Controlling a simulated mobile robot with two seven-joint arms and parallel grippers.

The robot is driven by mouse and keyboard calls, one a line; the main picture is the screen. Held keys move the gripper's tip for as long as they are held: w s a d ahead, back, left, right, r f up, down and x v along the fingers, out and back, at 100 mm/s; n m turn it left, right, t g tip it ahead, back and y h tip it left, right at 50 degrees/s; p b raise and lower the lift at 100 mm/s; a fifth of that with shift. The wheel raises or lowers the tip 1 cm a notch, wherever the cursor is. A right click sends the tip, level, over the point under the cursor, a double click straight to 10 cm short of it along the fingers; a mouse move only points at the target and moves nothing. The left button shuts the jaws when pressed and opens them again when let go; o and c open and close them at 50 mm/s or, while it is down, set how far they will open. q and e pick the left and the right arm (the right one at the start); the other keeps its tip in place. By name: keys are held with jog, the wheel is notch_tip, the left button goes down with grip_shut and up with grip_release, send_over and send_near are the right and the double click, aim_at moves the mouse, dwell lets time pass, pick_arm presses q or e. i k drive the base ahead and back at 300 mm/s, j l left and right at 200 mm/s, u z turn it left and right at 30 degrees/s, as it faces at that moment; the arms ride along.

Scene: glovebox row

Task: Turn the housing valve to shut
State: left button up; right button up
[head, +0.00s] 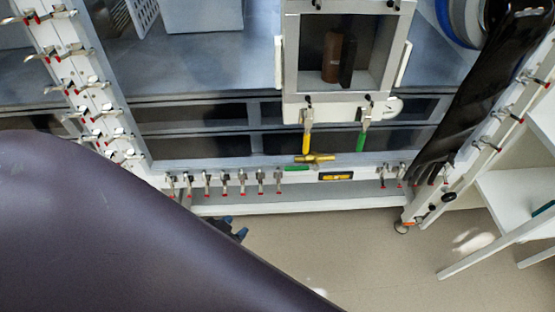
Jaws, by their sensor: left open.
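Below the windowed housing (340,98) at top centre, a brass valve body (315,158) sits on the frame's lower rail. A green lever (297,168) lies sideways just below it, to the left. A yellow handle (306,142) and a green handle (361,140) hang down under the housing. I cannot tell for certain which of these is the housing valve. My left gripper (235,229) shows only as small dark blue tips past my arm, below the rail and apart from the valve. It is open, and most of it is hidden. My right gripper is not in view.
Several red-tipped clamps (224,182) line the lower rail, and more run up both side posts. A black glove (470,95) hangs at the right. White shelves (515,205) stand at far right. The floor (350,245) below the rail is clear. My arm covers the lower left.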

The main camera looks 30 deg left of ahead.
aim_at(316, 168)
jog(key=k+j, duration=0.1)
jog(key=j, duration=0.25)
jog(key=k+j, duration=0.1)
jog(key=j, duration=0.25)
jog(key=k+j, duration=0.1)
jog(key=j, duration=0.25)
jog(key=k+j, duration=0.1)
jog(key=j, duration=0.25)
